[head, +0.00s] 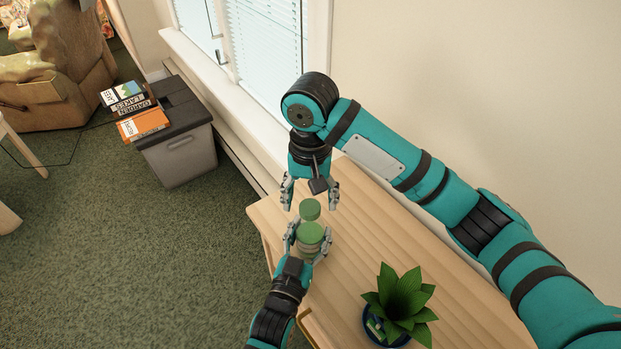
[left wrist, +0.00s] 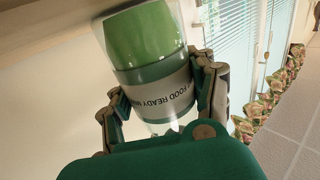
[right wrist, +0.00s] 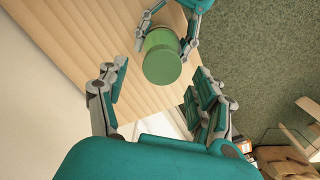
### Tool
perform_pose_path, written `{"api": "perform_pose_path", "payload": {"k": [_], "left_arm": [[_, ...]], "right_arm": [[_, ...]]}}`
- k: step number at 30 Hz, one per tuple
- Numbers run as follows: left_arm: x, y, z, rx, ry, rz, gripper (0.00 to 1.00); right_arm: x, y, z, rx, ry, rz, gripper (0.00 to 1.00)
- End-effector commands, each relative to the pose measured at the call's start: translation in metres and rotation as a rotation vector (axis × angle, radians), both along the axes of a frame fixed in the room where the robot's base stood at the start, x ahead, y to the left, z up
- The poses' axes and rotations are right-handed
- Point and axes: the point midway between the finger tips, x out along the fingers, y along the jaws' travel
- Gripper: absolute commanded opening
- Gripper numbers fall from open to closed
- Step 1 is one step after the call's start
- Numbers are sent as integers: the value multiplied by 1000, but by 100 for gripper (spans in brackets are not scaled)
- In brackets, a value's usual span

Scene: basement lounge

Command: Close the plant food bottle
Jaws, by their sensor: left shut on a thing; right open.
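The plant food bottle (left wrist: 165,90) shows in the left wrist view as a clear bottle with green contents and a grey label. My left gripper (head: 307,243) is shut around its body and holds it by the table's left end. A round green top (head: 310,209) shows just above the bottle in the head view; I cannot tell whether it is seated on it. In the right wrist view the green top (right wrist: 162,66) lies just beyond my right gripper (right wrist: 160,110). That gripper is open and empty, its fingers pointing at the top.
The wooden table (head: 395,235) carries a potted plant (head: 400,305) at the front right. The window (head: 265,40) and wall lie close behind my right arm. A grey bin (head: 178,155) with books (head: 140,112) on its lid stands on the carpet at left.

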Motion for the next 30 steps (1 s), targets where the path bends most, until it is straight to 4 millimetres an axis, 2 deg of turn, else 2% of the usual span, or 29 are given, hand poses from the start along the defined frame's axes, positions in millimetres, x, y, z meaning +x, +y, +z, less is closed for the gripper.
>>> {"api": "perform_pose_path", "payload": {"k": [9,15,21,29,30], "left_arm": [[0,0,-1,0,1,0,0],[0,0,-1,0,1,0,0],[0,0,-1,0,1,0,0],[0,0,0,0,1,0,0],[0,0,0,0,1,0,60]], "right_arm": [[2,-1,66,-1,-9,-1,67],[1,-1,99,-1,-5,-3,67],[1,-1,111,0,-2,-3,67],[1,0,112,0,-1,-2,67],[1,0,112,0,-1,-2,67]]}}
